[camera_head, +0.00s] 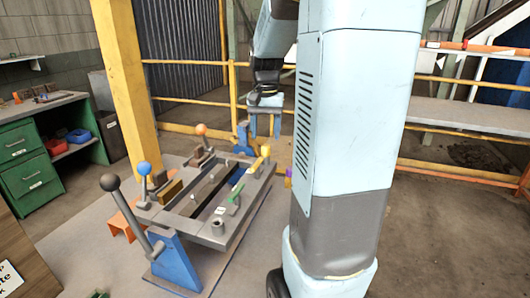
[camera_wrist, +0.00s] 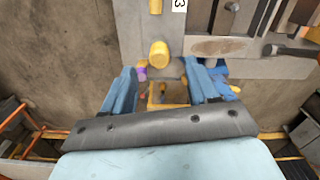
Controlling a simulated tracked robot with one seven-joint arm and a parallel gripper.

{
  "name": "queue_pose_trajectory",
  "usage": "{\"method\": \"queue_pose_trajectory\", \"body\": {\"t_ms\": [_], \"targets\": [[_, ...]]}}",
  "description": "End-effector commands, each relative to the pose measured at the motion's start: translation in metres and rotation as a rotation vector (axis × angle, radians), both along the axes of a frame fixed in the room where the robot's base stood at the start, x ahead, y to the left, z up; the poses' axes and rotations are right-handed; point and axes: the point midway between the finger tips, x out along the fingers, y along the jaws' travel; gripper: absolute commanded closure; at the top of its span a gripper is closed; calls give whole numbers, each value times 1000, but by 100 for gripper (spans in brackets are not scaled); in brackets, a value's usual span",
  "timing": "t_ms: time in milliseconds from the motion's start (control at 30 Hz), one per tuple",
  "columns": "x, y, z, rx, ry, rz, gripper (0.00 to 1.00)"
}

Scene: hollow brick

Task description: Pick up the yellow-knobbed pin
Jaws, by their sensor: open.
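A yellow knob (camera_head: 265,150) stands at the far right corner of the grey frame fixture (camera_head: 238,228) in the head view. In the wrist view, a round yellow knob (camera_wrist: 159,52) shows on a grey plate, roughly centred between the fingers and beyond their tips. My gripper (camera_head: 264,134) points down above the yellow knob, with its blue fingers apart. In the wrist view, my gripper (camera_wrist: 162,67) is open and empty. The pin's shaft below the knob is hidden.
A blue-knobbed lever (camera_head: 145,169), an orange-knobbed lever (camera_head: 201,130) and a black-knobbed lever (camera_head: 110,183) rise around the fixture. A green piece (camera_head: 235,194) lies on its near right side. A yellow post (camera_head: 126,70) stands behind.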

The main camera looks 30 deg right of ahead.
Motion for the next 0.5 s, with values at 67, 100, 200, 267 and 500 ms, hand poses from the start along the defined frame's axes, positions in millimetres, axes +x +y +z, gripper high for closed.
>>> {"method": "queue_pose_trajectory", "body": {"t_ms": [67, 100, 200, 267, 500], "targets": [[0, 0, -5, 1, 2, 0, 41], [0, 0, -8, 1, 2, 0, 41], [0, 0, -22, 2, 4, 0, 41], [0, 0, -31, 1, 3, 0, 41], [0, 0, -51, 0, 0, 0, 41]]}}
